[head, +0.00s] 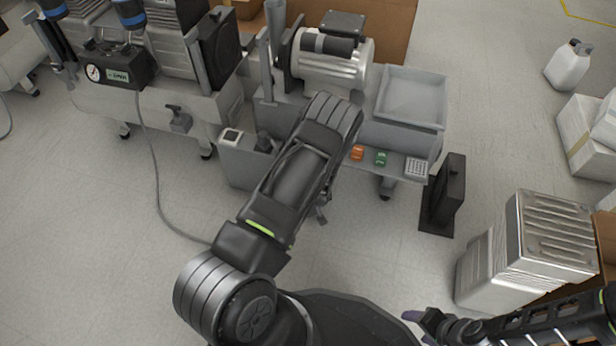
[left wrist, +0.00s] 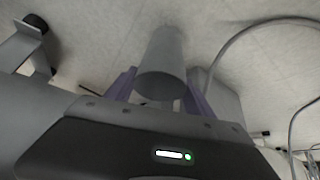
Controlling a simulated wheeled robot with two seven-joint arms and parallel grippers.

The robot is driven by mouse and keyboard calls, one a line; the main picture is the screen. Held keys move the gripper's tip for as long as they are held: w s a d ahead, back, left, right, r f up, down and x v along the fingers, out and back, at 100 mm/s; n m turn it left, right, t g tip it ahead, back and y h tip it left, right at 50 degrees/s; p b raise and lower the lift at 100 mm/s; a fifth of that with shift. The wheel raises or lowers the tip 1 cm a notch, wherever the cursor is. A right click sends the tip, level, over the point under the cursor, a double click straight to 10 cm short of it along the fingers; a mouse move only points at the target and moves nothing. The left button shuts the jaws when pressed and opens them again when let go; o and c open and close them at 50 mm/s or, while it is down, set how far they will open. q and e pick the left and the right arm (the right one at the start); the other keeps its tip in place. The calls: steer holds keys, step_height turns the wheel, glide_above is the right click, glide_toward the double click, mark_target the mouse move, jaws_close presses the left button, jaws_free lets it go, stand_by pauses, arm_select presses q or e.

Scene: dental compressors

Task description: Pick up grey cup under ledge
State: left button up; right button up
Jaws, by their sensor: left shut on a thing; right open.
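The grey cup (left wrist: 163,62) shows in the left wrist view as a plain cylinder between the two purple fingers. My left gripper (left wrist: 160,85) is shut on it, with one finger on each side. The floor fills the background behind the cup. In the head view my left arm reaches forward over the front of the grey machine, and my left gripper and the cup are hidden there. My right gripper (head: 425,318) is at the lower right of the head view, open and empty, over the floor.
The wheeled compressor unit (head: 400,155) has a grey tray (head: 410,100), orange and green switches and a silver motor (head: 330,65). A black upright panel (head: 447,195) and a ribbed metal box (head: 525,245) stand at right.

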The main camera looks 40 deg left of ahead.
arm_select(q)
steer(key=s+d+p, duration=0.2)
steer(key=s+d, duration=0.5)
steer(key=shift+s, duration=0.4)
arm_select(e)
steer(key=r, duration=0.3)
steer(key=shift+s+r, duration=0.1)
steer(key=shift+s, duration=0.15)
